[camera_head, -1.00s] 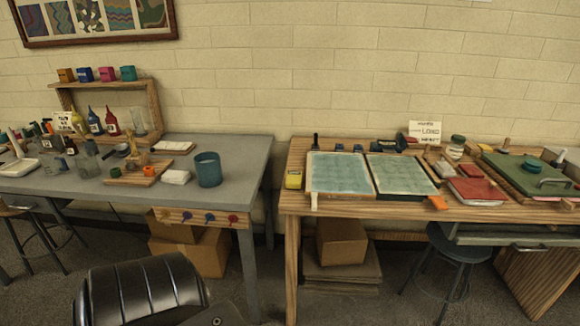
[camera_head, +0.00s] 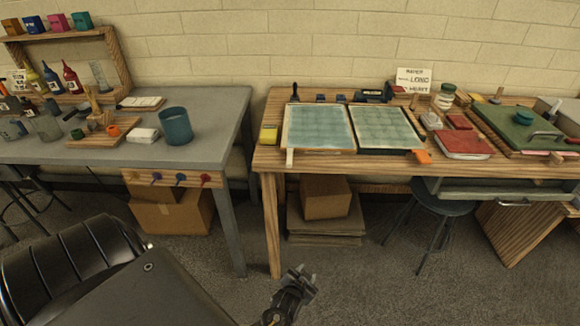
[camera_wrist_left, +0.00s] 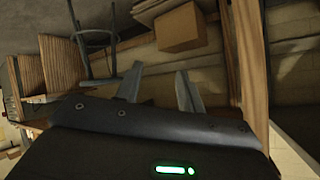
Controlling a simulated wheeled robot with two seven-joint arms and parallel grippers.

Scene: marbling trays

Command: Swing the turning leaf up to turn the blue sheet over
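Two flat, pale blue-green panels lie side by side on the wooden table: a left panel (camera_head: 318,128) with a light frame and a small wooden tab at its front left corner, and a right panel (camera_head: 387,127) with a dark edge and an orange tab (camera_head: 423,156) at its front right corner. Both lie flat. I cannot tell which is the turning leaf or make out a separate blue sheet. My left gripper (camera_head: 304,279) is low in front of the table, well short of the panels. In the left wrist view its two fingers (camera_wrist_left: 158,88) are apart and empty.
The wooden table (camera_head: 268,155) also holds a yellow block (camera_head: 269,134), a red tray (camera_head: 463,144) and a green board (camera_head: 515,126). A grey table (camera_head: 215,150) stands left. A stool (camera_head: 440,195) and cardboard box (camera_head: 325,190) are below. Open floor lies in front.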

